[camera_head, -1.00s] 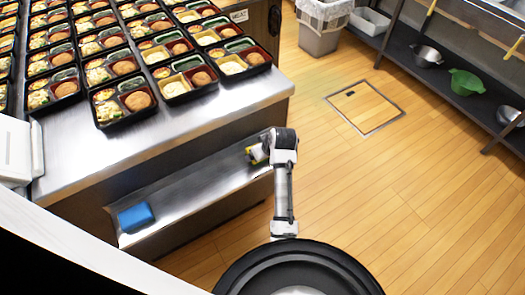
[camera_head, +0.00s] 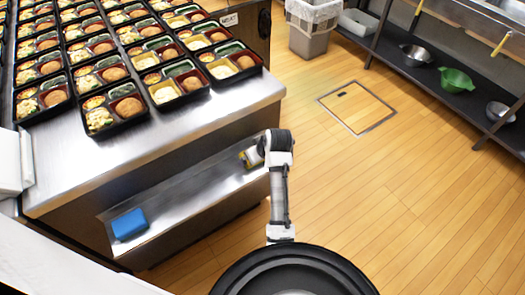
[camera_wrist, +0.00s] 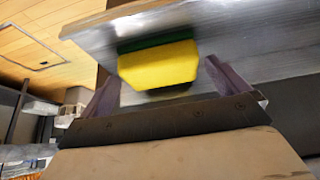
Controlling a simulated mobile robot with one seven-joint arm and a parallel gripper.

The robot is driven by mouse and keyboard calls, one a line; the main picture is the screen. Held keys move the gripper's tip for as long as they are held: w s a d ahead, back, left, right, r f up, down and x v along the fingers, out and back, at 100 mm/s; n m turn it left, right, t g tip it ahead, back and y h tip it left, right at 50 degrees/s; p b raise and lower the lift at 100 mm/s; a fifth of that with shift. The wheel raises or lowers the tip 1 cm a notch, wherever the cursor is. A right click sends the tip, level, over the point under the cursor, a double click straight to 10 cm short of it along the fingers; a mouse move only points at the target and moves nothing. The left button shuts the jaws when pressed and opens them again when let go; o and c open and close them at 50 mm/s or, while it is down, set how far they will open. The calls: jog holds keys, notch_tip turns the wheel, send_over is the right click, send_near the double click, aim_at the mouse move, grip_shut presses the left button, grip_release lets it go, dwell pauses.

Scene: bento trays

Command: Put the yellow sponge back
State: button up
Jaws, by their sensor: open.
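The yellow sponge (camera_wrist: 158,67) has a green scouring side. In the wrist view it is at the metal shelf surface, between the two fingers of my gripper (camera_wrist: 162,76). The fingers stand apart, with visible gaps at both sides of the sponge. In the head view my gripper (camera_head: 251,157) is low over the right end of the metal shelf (camera_head: 185,193), and only a bit of yellow shows beside it. My arm hides most of that spot. A blue sponge (camera_head: 129,223) lies at the shelf's left end.
The shelf juts out below a steel counter (camera_head: 150,145) loaded with many bento trays (camera_head: 178,88). The counter edge overhangs near my arm. Wooden floor (camera_head: 400,190) to the right is clear. A bin (camera_head: 313,30) and a rack with bowls (camera_head: 455,79) stand farther off.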

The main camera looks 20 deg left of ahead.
jog(key=b+v, duration=0.1)
jog(key=v, duration=0.9)
